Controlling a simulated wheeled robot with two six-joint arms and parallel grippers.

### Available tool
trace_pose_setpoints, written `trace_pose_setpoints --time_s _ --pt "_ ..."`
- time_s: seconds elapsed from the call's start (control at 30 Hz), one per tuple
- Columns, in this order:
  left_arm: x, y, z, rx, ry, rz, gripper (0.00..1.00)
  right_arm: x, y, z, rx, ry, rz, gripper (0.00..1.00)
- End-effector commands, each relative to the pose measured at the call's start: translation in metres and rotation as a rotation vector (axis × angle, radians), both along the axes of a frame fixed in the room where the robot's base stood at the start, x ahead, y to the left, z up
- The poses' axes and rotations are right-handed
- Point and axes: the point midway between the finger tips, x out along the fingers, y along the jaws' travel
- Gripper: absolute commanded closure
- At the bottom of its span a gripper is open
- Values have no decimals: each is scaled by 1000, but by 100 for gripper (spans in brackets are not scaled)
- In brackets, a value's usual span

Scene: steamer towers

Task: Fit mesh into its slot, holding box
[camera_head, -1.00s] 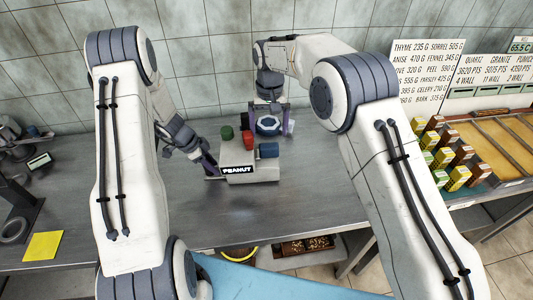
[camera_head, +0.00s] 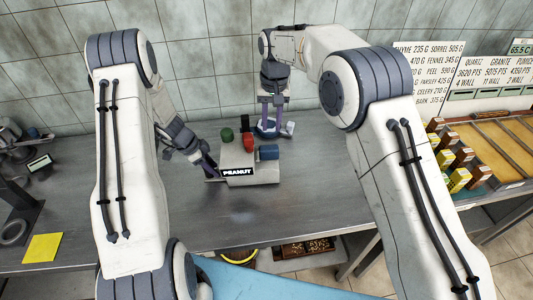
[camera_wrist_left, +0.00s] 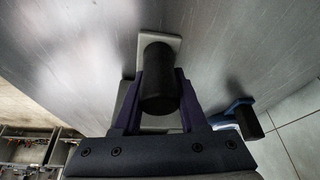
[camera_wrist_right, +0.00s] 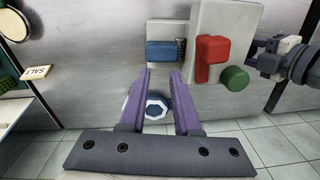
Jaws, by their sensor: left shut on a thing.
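In the left wrist view my left gripper (camera_wrist_left: 160,78) is shut around a black cylindrical handle (camera_wrist_left: 158,88). My right gripper (camera_head: 270,125) points down behind the box. In the right wrist view the fingers of my right gripper (camera_wrist_right: 162,75) stand apart, with a blue-and-white octagonal piece (camera_wrist_right: 157,106) seen between them. I cannot tell whether they grip it, or which piece is the mesh.
The blue piece (camera_wrist_right: 165,51) and red piece (camera_wrist_right: 211,55) stick out close to my right fingers. A yellow square (camera_head: 43,247) lies at the bench's front left. A rack of small boxes (camera_head: 460,160) is at the right. The bench front is clear.

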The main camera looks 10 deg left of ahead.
Motion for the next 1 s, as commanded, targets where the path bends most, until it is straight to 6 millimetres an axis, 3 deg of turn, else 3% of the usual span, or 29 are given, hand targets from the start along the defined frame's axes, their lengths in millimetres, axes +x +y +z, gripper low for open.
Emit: trace_pose_setpoints --time_s 0.03,0.07,0.43,0.67,1.0 --pt "-2 0 -2 0 4 1 100 2 -6 -2 22 -4 -50 92" --pt "-2 0 -2 0 4 1 100 3 -9 -3 41 -7 -86 100" --pt "-1 0 -2 1 3 0 100 12 -51 -18 243 -59 -564 100" --pt "-1 0 -2 1 3 -1 100 13 -57 -30 266 -66 -630 100" --pt "0 0 -1 1 2 0 100 13 -57 -77 264 -64 -626 100"
